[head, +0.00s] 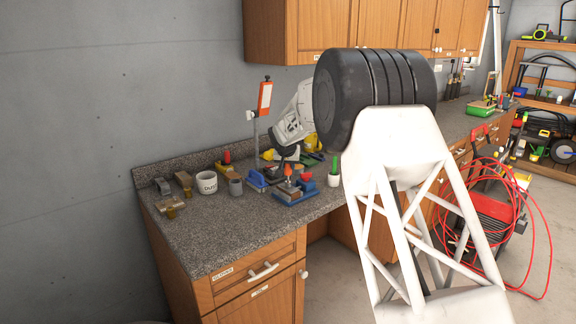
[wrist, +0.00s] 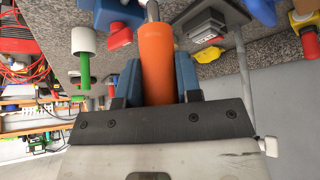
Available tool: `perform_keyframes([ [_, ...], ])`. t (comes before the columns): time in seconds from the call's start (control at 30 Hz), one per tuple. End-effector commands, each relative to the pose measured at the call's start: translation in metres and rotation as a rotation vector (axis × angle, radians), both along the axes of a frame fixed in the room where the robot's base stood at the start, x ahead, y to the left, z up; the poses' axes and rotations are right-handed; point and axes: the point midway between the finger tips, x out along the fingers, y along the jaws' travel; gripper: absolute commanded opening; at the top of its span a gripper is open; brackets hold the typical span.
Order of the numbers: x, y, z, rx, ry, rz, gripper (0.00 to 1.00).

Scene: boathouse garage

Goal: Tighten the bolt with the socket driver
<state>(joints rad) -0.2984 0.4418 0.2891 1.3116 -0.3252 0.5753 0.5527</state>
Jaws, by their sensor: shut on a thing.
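My gripper (wrist: 158,78) has its blue finger pads closed on both sides of an orange handle in the wrist view. This is the socket driver (wrist: 157,45), and its metal shaft runs out of the top of the picture. In the head view my gripper (head: 287,158) hangs over the counter, and the orange driver (head: 288,171) shows below it. Beneath is a blue fixture (head: 285,196) with a red knob (head: 305,177), also seen in the wrist view (wrist: 120,36). I cannot make out the bolt or whether the driver's tip touches it.
A white mug (head: 207,182), a grey cup (head: 236,185) and a blue item (head: 256,181) stand to the left. An orange panel on a stand (head: 265,98) rises behind.

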Motion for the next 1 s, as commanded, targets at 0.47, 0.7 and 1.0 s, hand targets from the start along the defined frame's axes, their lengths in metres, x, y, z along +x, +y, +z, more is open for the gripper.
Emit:
perform_keyframes([
  [0.47, 0.000, 0.000, 0.020, 0.000, -0.002, -0.001, 0.06],
  [0.7, 0.000, 0.000, 0.030, 0.000, -0.002, -0.001, 0.06],
  [1.0, 0.000, 0.000, 0.039, 0.000, -0.001, 0.000, 0.06],
])
